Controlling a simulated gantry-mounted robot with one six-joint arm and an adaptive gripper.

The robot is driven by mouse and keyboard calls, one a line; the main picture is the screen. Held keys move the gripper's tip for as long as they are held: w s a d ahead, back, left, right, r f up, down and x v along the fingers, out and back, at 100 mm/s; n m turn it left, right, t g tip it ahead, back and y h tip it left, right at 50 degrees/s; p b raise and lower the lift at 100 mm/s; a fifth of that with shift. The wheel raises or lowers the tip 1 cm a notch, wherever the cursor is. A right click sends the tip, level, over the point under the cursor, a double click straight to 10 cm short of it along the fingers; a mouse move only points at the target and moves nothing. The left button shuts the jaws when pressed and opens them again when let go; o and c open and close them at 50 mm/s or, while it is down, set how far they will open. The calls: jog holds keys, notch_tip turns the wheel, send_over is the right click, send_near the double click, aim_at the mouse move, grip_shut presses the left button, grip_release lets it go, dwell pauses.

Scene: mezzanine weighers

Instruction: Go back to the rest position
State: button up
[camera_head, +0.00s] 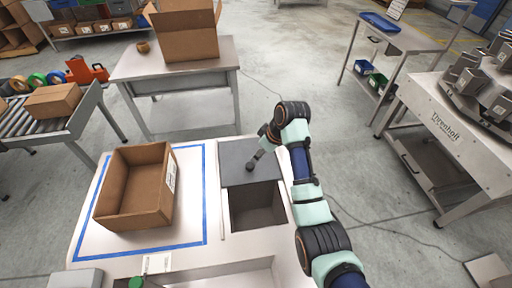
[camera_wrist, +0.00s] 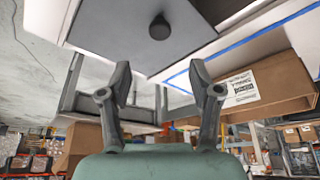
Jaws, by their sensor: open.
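My gripper (camera_wrist: 160,80) is open, with its two fingers spread and nothing between them. In the head view my gripper (camera_head: 259,154) is small and partly hidden by my wrist, above the grey lid (camera_head: 236,152) at the worktable's far right part. The lid has a dark round knob (camera_head: 249,167). The knob also shows in the wrist view (camera_wrist: 159,27), beyond the fingertips and apart from them. The lid lies behind a square opening (camera_head: 257,207) in the worktable, which is uncovered and looks empty from here.
An open, empty-looking cardboard box (camera_head: 130,215) stands inside a blue taped outline left of the lid. A table (camera_head: 138,68) with another open box (camera_head: 187,45) is behind. A roller conveyor (camera_head: 55,125) stands left, a weigher machine (camera_head: 450,125) right. Floor between is clear.

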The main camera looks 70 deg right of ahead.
dwell(0.3)
jog(key=w+a+r+n+t, duration=0.1)
jog(key=w+a, duration=0.3)
jog(key=a, duration=0.3)
jog(key=w+a+t+h, duration=0.1)
jog(key=w+a, duration=0.3)
jog(key=a, duration=0.4)
jog(key=w+a+r+n+t, duration=0.1)
jog(key=w+a, duration=0.3)
jog(key=a, duration=0.3)
jog(key=s+a+r+t+y, duration=0.1)
jog(key=s+a+r+t, duration=0.15)
jog(key=a, duration=0.65)
jog(key=s+a+r+t, duration=0.1)
jog(key=s+a+r, duration=0.15)
jog(key=a, duration=0.65)
jog(key=s+a+r+t+y, duration=0.1)
jog(key=a+r+t, duration=0.15)
jog(key=a, duration=0.65)
notch_tip(320, 180, up, 35)
jog(key=p, duration=3.3)
jog(key=shift+s+d+f+n, duration=0.15)
jog(key=shift+s+d+n, duration=0.05)
jog(key=shift+n, duration=0.1)
jog(key=shift+f, duration=0.1)
